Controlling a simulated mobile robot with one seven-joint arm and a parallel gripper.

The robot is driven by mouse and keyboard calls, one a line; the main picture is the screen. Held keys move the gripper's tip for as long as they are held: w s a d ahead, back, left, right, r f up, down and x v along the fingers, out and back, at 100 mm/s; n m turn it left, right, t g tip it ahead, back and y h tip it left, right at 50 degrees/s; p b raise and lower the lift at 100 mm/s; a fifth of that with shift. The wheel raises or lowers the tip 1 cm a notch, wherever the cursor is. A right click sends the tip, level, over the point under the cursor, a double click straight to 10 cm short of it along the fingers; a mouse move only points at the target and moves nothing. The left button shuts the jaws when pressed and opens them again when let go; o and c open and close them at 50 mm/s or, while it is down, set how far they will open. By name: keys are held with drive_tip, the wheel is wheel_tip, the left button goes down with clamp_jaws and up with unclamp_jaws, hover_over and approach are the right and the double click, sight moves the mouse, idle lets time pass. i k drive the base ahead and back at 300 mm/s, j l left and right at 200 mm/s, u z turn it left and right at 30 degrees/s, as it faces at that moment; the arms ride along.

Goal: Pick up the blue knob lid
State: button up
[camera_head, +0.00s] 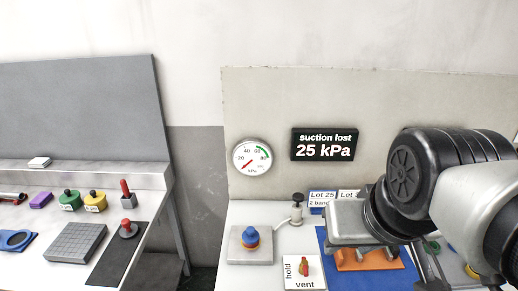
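A small blue knob (250,235), which looks like the lid, sits on an orange-rimmed round base on a grey square plate (238,255) on the right-hand bench. My gripper (362,250) is to the right of it, over a blue mat (330,272) and near an orange piece (372,263). It is apart from the blue knob. My wrist and arm hide much of the bench at the right, and the fingertips are not clear enough to tell whether they are open or hold anything.
A white hold/vent plate (304,272) with a small lever and a black-topped valve (297,207) stand near the knob. Lot labels (322,198) are behind. The left bench (95,275) holds several items.

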sight(250, 236)
drive_tip(key=i+j+z, duration=0.2)
drive_tip(key=j, duration=0.55)
drive_tip(key=j+z, duration=0.2)
drive_tip(key=j, duration=0.5)
drive_tip(key=k, duration=0.05)
